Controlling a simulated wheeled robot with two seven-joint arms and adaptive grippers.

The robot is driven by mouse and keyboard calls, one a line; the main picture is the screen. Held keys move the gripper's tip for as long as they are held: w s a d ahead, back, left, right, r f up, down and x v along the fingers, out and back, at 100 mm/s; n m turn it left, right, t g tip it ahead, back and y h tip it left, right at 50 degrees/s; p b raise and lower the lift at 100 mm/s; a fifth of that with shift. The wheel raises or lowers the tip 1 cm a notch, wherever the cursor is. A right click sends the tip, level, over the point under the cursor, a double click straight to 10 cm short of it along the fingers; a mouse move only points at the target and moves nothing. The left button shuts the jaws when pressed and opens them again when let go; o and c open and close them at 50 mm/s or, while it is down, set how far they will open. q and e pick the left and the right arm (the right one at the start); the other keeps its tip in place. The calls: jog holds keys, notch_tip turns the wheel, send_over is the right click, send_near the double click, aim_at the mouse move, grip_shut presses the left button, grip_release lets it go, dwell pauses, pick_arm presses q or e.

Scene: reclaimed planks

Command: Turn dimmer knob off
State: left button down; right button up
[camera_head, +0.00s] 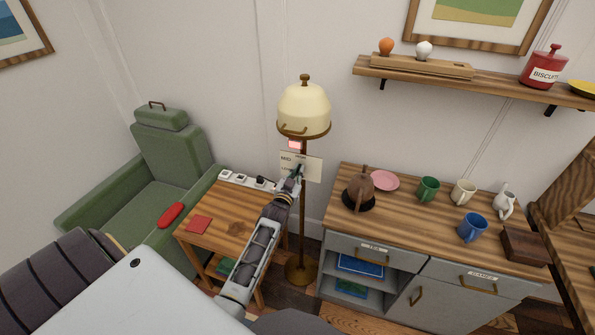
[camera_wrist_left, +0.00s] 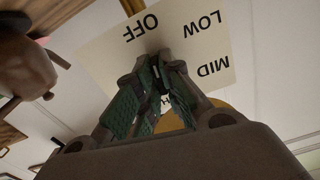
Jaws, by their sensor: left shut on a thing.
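The dimmer's pale label plate (camera_head: 315,168) is on the stand of a floor lamp with a cream shade (camera_head: 303,110). A small red panel (camera_head: 294,145) sits above the plate. In the left wrist view the plate (camera_wrist_left: 110,62) appears inverted, with OFF, LOW and MID readable; another label is mostly hidden behind the fingers. My left gripper (camera_head: 297,173) is in front of the plate, its green-padded fingertips (camera_wrist_left: 158,66) shut on the dimmer knob. The fingers hide nearly all of the knob, so its pointing direction cannot be told. My right gripper is not in view.
A green armchair (camera_head: 170,150) stands left.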

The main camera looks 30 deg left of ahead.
pick_arm(q)
jog(key=shift+f+n+p, duration=0.15)
jog(key=shift+n+p, duration=0.15)
jog(key=shift+n, duration=0.6)
jog(key=c, duration=1.6)
grip_release()
jog(key=shift+o, duration=0.2)
jog(key=v, duration=1.2)
jog(key=shift+d, duration=0.1)
